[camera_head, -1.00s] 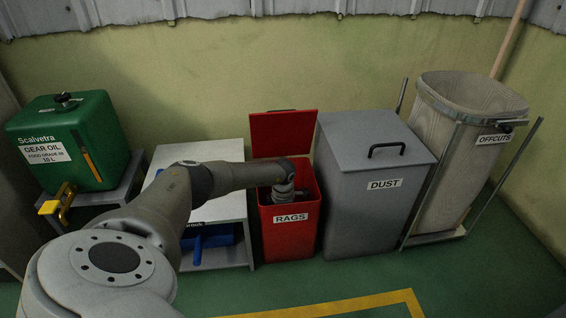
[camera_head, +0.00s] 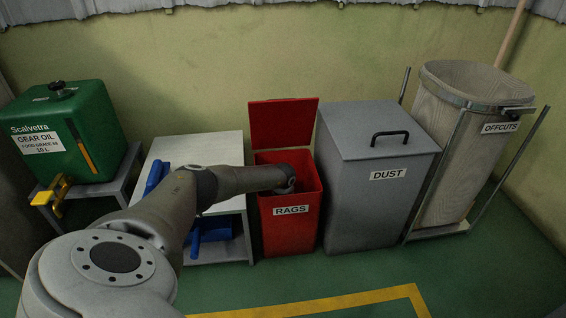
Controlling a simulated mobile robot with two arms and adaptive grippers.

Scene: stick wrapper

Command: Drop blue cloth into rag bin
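The red rag bin (camera_head: 290,235), labelled RAGS, stands open with its red lid (camera_head: 283,124) raised at the back. My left arm reaches in from the left, and its wrist end is over and inside the bin's mouth. The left gripper's fingers are hidden down in the bin, so I cannot see whether they hold anything. I cannot identify a blue cloth; any cloth inside the bin is hidden by the arm and the bin wall. My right gripper is out of view.
A white-topped stand (camera_head: 208,148) is left of the bin, with blue items (camera_head: 210,231) on it, partly hidden by my arm. The grey DUST bin (camera_head: 345,210) stands close on the right, then the OFFCUTS sack (camera_head: 455,150). A green gear oil tank (camera_head: 95,130) is left.

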